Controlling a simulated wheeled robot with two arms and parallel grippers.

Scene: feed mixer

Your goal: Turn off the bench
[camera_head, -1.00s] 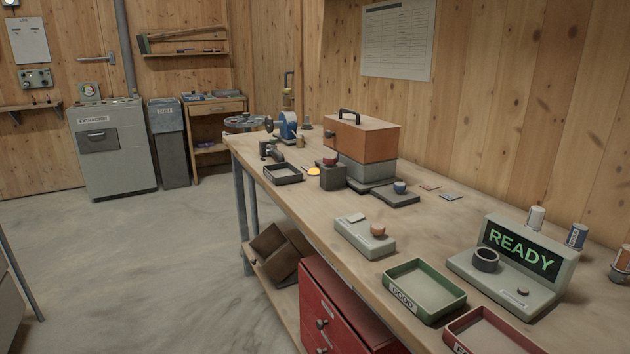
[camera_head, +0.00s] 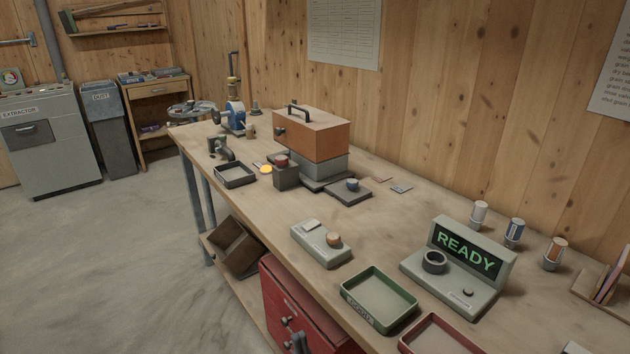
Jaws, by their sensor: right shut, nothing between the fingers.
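The wooden bench (camera_head: 400,220) runs along the wall, from the back left to the front right. A grey box with an orange knob (camera_head: 333,239) and a pale rocker or plate (camera_head: 312,226) sits near its front edge. Farther back, a dark block with a red button (camera_head: 282,160) stands beside a glowing yellow disc (camera_head: 265,169). A grey device (camera_head: 455,283) shows a lit green "READY". My left gripper is not in view.
A green-rimmed tray (camera_head: 378,299) and a red-rimmed tray (camera_head: 440,335) lie at the bench front. An orange-and-grey machine (camera_head: 312,140) stands mid-bench. Several small jars (camera_head: 515,232) stand along the wall. Red drawers (camera_head: 300,300) are below. The floor at left is clear.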

